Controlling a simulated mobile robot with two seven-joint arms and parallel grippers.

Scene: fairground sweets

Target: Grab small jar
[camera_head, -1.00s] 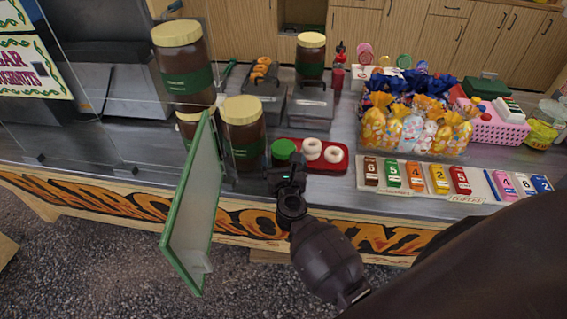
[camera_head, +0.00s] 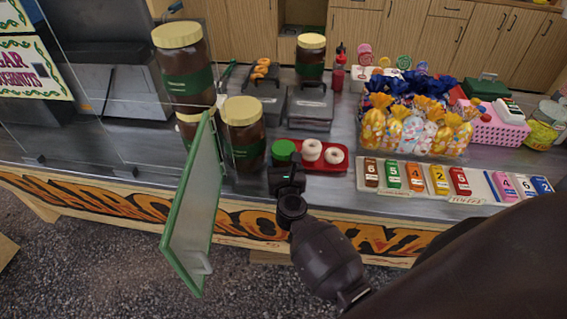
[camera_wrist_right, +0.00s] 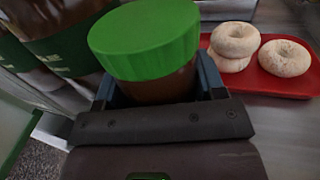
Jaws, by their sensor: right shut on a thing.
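The small jar (camera_head: 284,150) has a green lid and stands on the counter, just left of the red tray. In the right wrist view the jar (camera_wrist_right: 148,45) fills the middle, its brown body between the blue-grey fingers. My right gripper (camera_head: 284,168) is shut on the jar from the front side of the counter; in the wrist view its fingers (camera_wrist_right: 158,85) lie on both sides of the body below the lid. The lower part of the jar is hidden by the gripper. My left gripper is not in view.
Large brown jars with yellow lids (camera_head: 243,130) stand close to the left. A red tray (camera_head: 338,168) with white doughnuts (camera_head: 311,150) is close to the right. A green-framed panel (camera_head: 192,215) stands at the counter's front left. Number blocks (camera_head: 414,178) lie farther right.

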